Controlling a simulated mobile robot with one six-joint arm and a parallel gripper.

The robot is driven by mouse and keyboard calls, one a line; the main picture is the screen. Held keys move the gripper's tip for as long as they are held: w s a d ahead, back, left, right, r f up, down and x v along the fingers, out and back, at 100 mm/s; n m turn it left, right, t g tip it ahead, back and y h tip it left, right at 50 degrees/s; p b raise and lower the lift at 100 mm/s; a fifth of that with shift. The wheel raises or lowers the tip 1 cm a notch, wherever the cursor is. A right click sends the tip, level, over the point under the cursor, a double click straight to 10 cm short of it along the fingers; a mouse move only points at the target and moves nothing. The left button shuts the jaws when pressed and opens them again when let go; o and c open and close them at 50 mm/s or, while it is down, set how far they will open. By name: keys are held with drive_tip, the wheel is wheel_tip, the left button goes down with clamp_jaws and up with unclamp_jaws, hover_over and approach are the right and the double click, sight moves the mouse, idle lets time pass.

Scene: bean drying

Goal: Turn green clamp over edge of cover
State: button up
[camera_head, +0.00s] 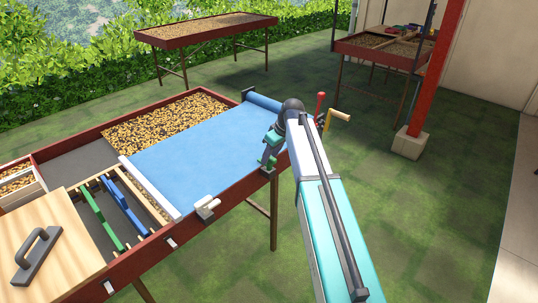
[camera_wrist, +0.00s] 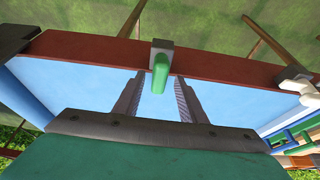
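The green clamp (camera_head: 268,161) sits on the red rim of the drying bed, beside the blue cover's (camera_head: 200,148) near edge. In the wrist view the clamp (camera_wrist: 160,72) has a grey block on the rim and a green lever pointing toward the camera and cover side. I cannot tell whether the lever presses on the cover. My gripper (camera_wrist: 160,80) is open, with one finger on each side of the lever. No clear contact shows. In the head view my gripper (camera_head: 271,145) is at the bed's right end, partly hidden by my arm.
A white clamp (camera_head: 207,207) sits further left on the same rim. The cover's rolled end (camera_head: 262,101) lies at the far right. Green and blue bars (camera_head: 103,218) and a wooden board with a handle (camera_head: 50,260) are at left. A red post (camera_head: 436,70) stands right. Grass in front is clear.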

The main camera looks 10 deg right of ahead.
drive_tip(key=c, duration=0.9)
drive_tip(key=shift+a, duration=0.45)
clamp_jaws()
drive_tip(key=shift+d, duration=0.25)
